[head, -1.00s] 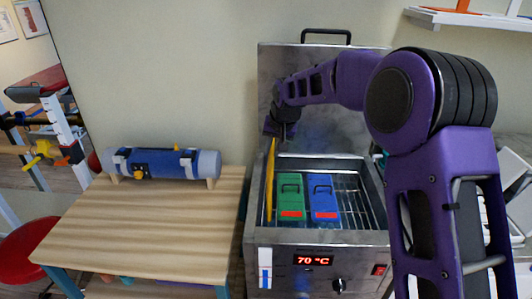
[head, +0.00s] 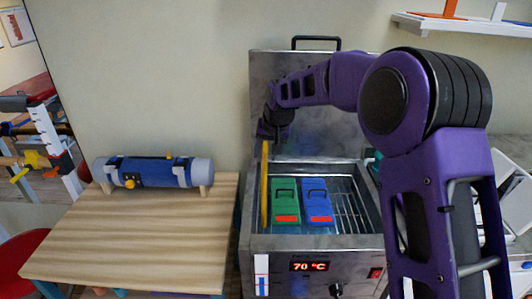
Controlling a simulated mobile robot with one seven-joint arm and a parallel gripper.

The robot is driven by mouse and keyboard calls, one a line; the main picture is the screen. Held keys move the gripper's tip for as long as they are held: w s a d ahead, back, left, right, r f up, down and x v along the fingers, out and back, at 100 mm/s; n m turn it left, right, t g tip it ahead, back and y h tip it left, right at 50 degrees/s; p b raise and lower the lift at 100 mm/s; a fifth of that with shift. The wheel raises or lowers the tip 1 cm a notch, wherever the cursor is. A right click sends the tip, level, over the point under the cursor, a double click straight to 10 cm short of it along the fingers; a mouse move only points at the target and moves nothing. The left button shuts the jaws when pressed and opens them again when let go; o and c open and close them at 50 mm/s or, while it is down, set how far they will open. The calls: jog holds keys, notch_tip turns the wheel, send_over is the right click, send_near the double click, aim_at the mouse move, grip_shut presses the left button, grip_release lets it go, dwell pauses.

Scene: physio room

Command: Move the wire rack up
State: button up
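The wire rack (head: 350,210) lies inside the steel heated tank (head: 367,245), whose lid stands open behind it. A green pack (head: 285,200) and a blue pack (head: 317,200) with red labels rest side by side on its left and middle part. A yellow upright bar (head: 265,190) stands at the tank's left inner side and rises above the rim; how it joins the rack is hidden. My gripper (head: 267,136) points down at the top of this bar, at or touching it. Its fingers are dark and small, so its grip does not show.
A wooden table (head: 130,240) with a blue-grey cylinder (head: 155,172) on a stand is left of the tank. The tank's front panel (head: 308,266) reads 70 °C. A wall shelf (head: 465,27) hangs at upper right. My arm hides the tank's right side.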

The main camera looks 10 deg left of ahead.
jog(key=v, duration=1.7)
jog(key=shift+s, duration=0.2)
